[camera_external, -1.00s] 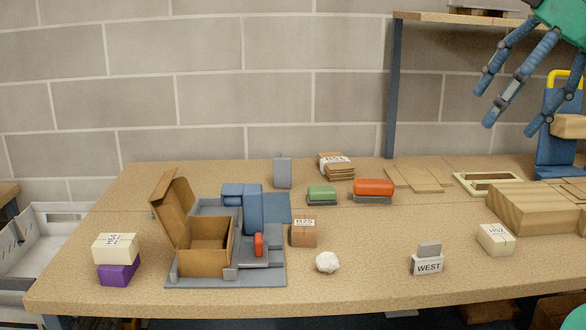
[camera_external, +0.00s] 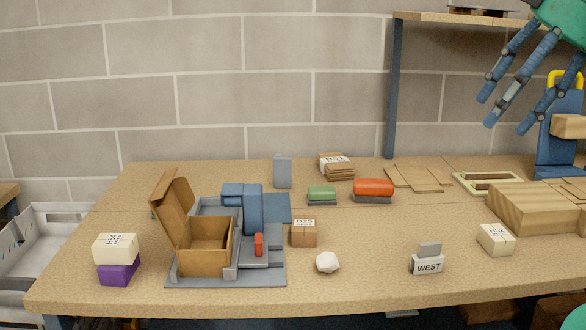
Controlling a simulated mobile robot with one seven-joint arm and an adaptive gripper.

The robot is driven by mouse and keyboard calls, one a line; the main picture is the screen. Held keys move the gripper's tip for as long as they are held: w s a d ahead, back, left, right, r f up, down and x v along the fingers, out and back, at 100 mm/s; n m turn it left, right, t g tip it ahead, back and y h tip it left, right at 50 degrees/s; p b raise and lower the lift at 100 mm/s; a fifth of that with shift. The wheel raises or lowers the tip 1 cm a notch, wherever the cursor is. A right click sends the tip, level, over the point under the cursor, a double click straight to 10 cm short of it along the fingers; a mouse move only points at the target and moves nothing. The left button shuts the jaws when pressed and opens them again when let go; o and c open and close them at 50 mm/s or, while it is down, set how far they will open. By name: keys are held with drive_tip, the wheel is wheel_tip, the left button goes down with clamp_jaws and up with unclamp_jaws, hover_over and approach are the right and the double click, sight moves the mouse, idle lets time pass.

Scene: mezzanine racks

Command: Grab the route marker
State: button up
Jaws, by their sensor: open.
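A small white block with a grey upright tab, lettered WEST (camera_external: 428,262), stands near the front edge of the table, right of centre; it is the one thing that reads like a route marker. My gripper (camera_external: 503,113) hangs at the upper right, high above the table and well apart from the WEST block. Its blue-grey fingers are spread open, point down and to the left, and hold nothing. The top of the gripper is cut off by the picture edge.
A white faceted lump (camera_external: 327,263) lies left of the WEST block, and a cream H52 box (camera_external: 495,240) to its right. An open cardboard box (camera_external: 206,255) stands on a grey fixture. A wooden block (camera_external: 525,215) and a blue stand (camera_external: 556,150) are at right.

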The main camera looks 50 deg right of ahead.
idle(0.3)
drive_tip(key=m+g+p, duration=0.4)
drive_tip(key=m+g, duration=0.2)
drive_tip(key=m, duration=2)
hover_over(432, 245)
wheel_tip(432, 245, down, 24)
drive_tip(key=shift+r, duration=0.2)
drive_tip(key=shift+f, duration=0.15)
drive_tip(key=shift+f+b, duration=0.55)
drive_tip(key=shift+f, duration=3.6)
drive_tip(key=shift+f, duration=0.1)
drive_tip(key=shift+f+b, duration=0.5)
drive_tip(key=shift+f, duration=2)
